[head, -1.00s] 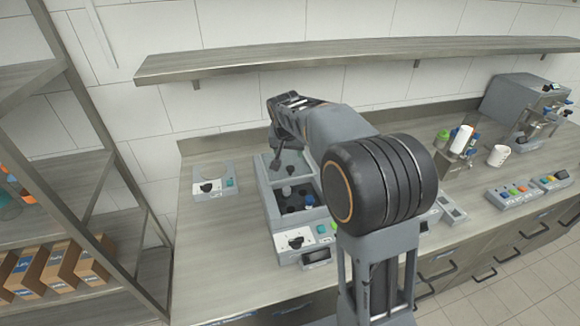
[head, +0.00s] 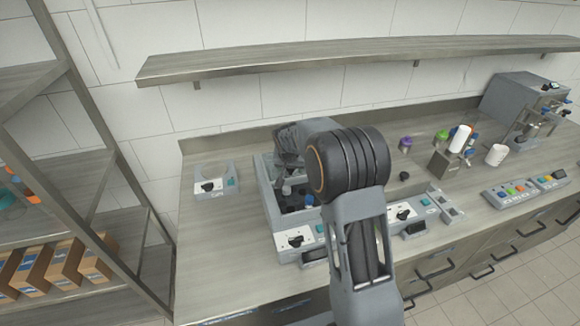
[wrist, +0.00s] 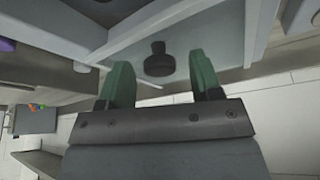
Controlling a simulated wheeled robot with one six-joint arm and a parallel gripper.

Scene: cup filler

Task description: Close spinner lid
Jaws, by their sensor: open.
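The spinner (head: 270,212) is a grey box on the counter in the head view. Its top is open and darker wells with vials show inside. In the wrist view a pale, see-through panel that looks like its lid (wrist: 185,72) carries a short black knob (wrist: 158,62). My gripper (wrist: 160,66) has two green fingers, spread apart, with the knob seen between them. I cannot tell whether the fingers touch it or how far off in depth it is. In the head view my arm hides my gripper and most of the lid.
A second device with a switch panel (head: 405,214) stands right of my arm. A small grey unit (head: 214,184) is at the left. A purple-capped vial (head: 405,144), a white cup (head: 497,155) and a machine (head: 520,105) are further right. A shelf (head: 350,60) runs above.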

